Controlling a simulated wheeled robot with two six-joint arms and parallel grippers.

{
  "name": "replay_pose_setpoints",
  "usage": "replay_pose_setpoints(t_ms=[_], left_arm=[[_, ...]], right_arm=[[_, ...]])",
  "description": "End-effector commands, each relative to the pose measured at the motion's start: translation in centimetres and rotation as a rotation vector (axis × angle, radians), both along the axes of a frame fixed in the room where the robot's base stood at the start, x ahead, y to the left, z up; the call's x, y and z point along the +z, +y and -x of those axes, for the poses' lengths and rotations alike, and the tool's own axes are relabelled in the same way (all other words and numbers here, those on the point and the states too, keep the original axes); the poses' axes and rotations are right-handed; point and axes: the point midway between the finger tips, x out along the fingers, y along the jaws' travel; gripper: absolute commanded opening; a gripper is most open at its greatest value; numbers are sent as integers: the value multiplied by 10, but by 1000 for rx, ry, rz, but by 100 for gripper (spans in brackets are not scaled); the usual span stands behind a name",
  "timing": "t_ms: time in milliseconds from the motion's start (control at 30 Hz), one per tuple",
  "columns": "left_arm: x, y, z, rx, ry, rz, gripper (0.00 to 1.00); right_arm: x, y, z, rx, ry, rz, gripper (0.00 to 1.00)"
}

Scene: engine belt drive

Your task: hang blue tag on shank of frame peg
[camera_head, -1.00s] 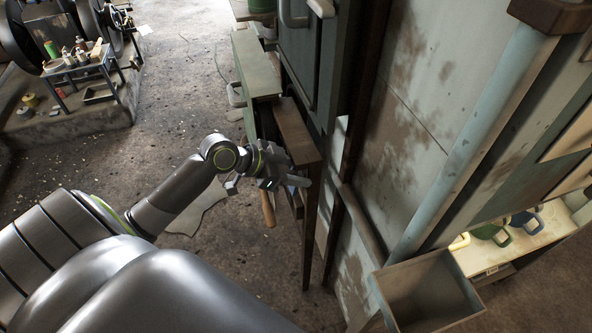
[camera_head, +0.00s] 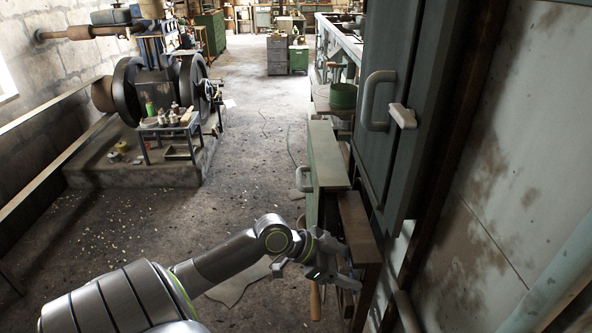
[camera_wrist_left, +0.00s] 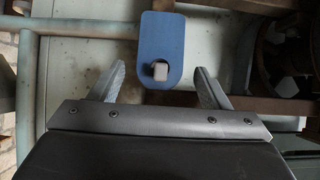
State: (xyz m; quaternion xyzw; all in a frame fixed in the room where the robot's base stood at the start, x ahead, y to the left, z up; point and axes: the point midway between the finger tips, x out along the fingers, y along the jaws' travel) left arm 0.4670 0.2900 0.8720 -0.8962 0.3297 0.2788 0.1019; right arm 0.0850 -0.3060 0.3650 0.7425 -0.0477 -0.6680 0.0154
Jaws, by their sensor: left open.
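The blue tag (camera_wrist_left: 161,32) shows in the left wrist view, a flat plate with one rounded end toward my gripper. A small grey block-like peg end (camera_wrist_left: 160,71) shows at the tag's rounded end; the peg's shank is hidden behind it. The peg seems to pass through the tag's hole, but I cannot tell how far along the tag sits. My left gripper (camera_wrist_left: 159,85) is open, its fingers apart on either side of the tag's rounded end, not visibly touching it. In the head view my left gripper (camera_head: 338,277) is beside the brown frame. The tag is not visible there. My right gripper is out of view.
A tall grey-green cabinet (camera_head: 398,170) with handles stands right of my left arm. A green-topped bench (camera_head: 326,155) and a brown ledge (camera_head: 358,228) lie close beyond the gripper. An engine with flywheels (camera_head: 130,92) and a small bottle table (camera_head: 167,128) stand far left. Open floor lies between.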

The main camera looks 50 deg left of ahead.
Motion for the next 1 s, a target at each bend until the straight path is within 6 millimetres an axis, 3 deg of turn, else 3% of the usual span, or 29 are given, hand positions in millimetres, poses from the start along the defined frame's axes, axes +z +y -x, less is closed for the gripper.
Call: replay_pose_setpoints(t_ms=[567, 1000], left_arm=[[38, 36, 43, -3, 4, -6, 70], [67, 61, 73, -5, 8, -2, 70]], right_arm=[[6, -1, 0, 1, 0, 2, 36], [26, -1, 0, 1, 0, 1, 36]])
